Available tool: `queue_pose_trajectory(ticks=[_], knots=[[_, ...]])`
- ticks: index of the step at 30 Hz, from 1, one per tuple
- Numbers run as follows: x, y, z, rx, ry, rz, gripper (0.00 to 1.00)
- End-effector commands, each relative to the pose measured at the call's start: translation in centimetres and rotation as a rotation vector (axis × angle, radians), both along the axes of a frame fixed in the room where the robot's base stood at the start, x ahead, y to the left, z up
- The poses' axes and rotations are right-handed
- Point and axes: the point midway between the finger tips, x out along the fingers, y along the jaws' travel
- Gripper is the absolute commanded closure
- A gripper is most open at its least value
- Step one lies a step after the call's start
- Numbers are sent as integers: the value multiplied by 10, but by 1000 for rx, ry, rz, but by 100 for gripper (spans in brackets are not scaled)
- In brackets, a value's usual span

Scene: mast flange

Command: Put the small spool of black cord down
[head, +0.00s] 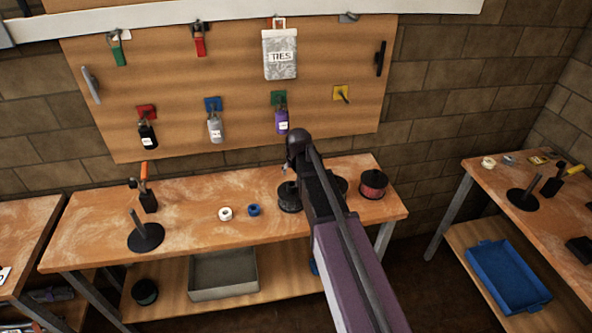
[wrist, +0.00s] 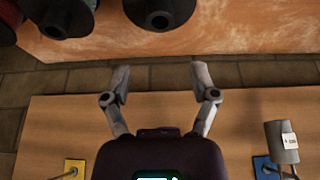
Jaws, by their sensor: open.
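The small spool of black cord (head: 290,196) sits on the wooden bench (head: 185,197), just left of my arm in the head view. In the wrist view the black spool (wrist: 160,12) is at the top edge, partly cut off, beyond the fingertips. My gripper (wrist: 160,78) is open, with nothing between its fingers and a gap between it and the spool. In the head view my gripper is mostly hidden by my own wrist; a small grey part shows above the spool.
A red spool (head: 373,184) stands to the right; another spool is partly hidden behind my arm. White tape (head: 225,213), blue tape (head: 254,210) and a black upright holder (head: 146,236) stand left. A pegboard (head: 180,90) with hanging locks is behind. Bare bench lies between the tapes and holder.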

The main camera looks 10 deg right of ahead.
Motion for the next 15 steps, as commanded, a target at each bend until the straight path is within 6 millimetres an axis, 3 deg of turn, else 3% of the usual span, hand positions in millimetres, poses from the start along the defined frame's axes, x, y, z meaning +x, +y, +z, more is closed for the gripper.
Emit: queue_pose_trajectory(ticks=[10, 15], knots=[[-4, 0, 0, 0, 4, 0, 24], [-32, -2, -3, -1, 44, 0, 24]])
